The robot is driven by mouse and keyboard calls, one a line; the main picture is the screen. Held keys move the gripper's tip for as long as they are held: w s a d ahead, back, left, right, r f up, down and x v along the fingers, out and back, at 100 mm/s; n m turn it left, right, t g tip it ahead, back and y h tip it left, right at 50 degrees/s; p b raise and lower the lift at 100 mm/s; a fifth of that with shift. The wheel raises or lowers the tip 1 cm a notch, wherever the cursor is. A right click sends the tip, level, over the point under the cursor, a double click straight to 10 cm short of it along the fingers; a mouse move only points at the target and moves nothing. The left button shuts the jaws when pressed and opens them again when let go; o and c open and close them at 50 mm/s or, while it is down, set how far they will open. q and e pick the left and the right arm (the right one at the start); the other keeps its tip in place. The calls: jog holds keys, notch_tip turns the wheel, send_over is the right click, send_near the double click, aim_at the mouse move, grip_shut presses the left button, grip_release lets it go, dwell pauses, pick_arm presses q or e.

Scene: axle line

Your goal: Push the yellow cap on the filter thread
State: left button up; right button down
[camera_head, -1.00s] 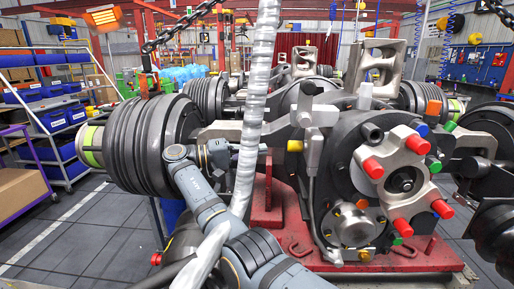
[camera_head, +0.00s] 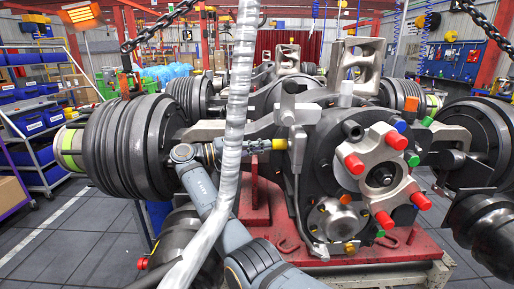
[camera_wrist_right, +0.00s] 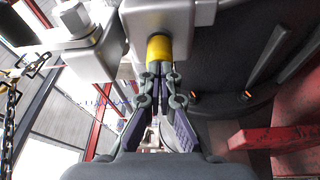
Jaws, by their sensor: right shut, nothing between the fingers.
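The yellow cap (camera_head: 280,144) sits on the end of a short grey fitting on the left side of the axle housing (camera_head: 318,140). It also shows in the wrist view (camera_wrist_right: 158,48), against a pale metal block. My right gripper (camera_head: 268,146) points right at the cap, its fingers shut and empty. In the wrist view its fingertips (camera_wrist_right: 160,68) meet at the cap's outer face and seem to touch it. The thread under the cap is hidden. A pale wrapped hose (camera_head: 237,100) hides part of the gripper. My left gripper is out of view.
A black ribbed drum (camera_head: 125,148) lies left of my right wrist. A red stand (camera_head: 330,250) is under the housing. Red, green and blue caps (camera_head: 396,140) sit on the housing's right face. Chains hang above. Floor at the lower left is clear.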

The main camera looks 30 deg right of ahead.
jog(key=shift+s+d, duration=0.15)
jog(key=shift+d, duration=0.05)
dwell(0.8)
notch_tip(320, 180, up, 10)
jog(key=w+a, duration=0.1)
jog(key=shift+a, duration=0.4)
dwell(0.5)
jog(key=shift+w, duration=0.1)
jog(key=a+f, duration=0.5)
jog(key=f, duration=0.5)
jog(key=w+p+x, duration=0.1)
jog(key=p+x, duration=0.2)
jog(key=x, duration=0.3)
jog(key=shift+s+d, duration=0.25)
jog(key=shift+d, duration=0.05)
